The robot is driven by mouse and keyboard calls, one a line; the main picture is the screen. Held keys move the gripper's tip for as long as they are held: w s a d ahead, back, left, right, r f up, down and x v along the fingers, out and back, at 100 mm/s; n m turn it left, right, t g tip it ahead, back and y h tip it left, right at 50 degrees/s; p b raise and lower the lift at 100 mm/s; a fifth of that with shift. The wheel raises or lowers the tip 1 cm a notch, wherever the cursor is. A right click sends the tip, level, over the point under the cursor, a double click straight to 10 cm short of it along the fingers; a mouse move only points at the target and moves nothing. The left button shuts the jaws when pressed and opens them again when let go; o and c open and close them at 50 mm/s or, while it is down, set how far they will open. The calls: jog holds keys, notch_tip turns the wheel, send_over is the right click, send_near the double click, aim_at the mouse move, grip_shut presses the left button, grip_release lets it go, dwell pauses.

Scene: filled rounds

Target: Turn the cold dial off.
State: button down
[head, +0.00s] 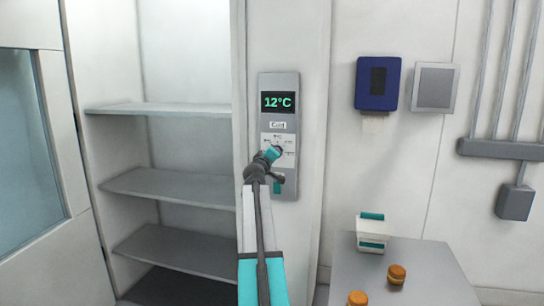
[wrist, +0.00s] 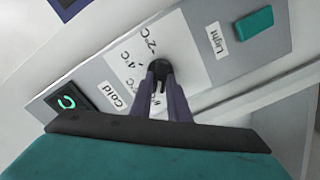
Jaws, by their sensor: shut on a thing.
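The cold dial (wrist: 158,64) is a dark round knob on a white label plate, in the wrist view. My gripper (wrist: 160,78) is shut on the dial, its two dark fingers on either side of it. I cannot tell which mark the dial points to. In the head view my gripper (head: 271,154) reaches the control panel (head: 291,84) and mostly covers the dial. The green display (head: 278,102) above reads 12°C.
A teal light switch (wrist: 254,24), labelled Light, sits below the dial on the panel. Open shelves (head: 170,187) stand left of the panel. At lower right a grey table (head: 425,272) bears a white and teal box (head: 371,234) and orange-lidded jars (head: 397,274).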

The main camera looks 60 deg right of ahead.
jog(key=n+p, duration=0.1)
jog(key=n, duration=0.2)
jog(key=n+p, duration=0.1)
jog(key=n, duration=0.2)
jog(key=n+p, duration=0.1)
jog(key=n, duration=0.2)
jog(key=shift+s+d, duration=0.2)
jog(key=shift+s, duration=0.05)
jog(key=shift+n, duration=0.3)
jog(key=c, duration=1.7)
grip_release()
jog(key=shift+c, duration=0.2)
jog(key=shift+o, duration=0.3)
jog(key=shift+w+a+f, duration=0.1)
